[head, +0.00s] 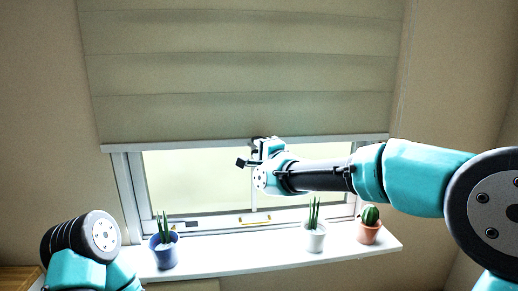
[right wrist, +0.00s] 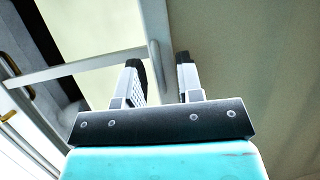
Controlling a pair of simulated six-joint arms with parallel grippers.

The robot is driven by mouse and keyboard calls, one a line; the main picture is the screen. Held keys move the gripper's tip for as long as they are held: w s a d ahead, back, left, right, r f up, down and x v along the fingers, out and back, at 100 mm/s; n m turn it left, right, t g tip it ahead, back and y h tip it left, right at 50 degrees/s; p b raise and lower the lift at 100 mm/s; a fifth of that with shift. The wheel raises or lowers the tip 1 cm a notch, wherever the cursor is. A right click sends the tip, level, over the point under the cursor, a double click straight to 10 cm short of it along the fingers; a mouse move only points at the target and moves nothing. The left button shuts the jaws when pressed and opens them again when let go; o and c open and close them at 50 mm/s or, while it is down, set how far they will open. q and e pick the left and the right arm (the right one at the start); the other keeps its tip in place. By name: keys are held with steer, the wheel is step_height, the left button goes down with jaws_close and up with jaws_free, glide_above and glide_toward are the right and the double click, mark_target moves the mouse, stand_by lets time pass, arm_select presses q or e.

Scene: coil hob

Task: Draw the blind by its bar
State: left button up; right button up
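The beige blind (head: 240,65) hangs in folds over the upper part of the window. Its pale bar (head: 180,145) runs across the blind's lower edge, almost level. My right gripper (head: 251,153) is at the middle of the bar, reaching in from the right. In the right wrist view the two fingers of the gripper (right wrist: 162,82) stand apart, and the bar (right wrist: 156,50) shows at the gap between them. A clear gap shows beside the bar; I cannot tell whether either finger touches it. My left gripper is out of view; only part of my left arm shows.
Below the bar is the bright window pane (head: 200,182). On the white sill (head: 215,256) stand a blue pot (head: 163,252), a white pot (head: 314,238) and a terracotta pot with a cactus (head: 369,230). My right forearm passes above the white pot and cactus.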

jaws_close()
stand_by(0.4)
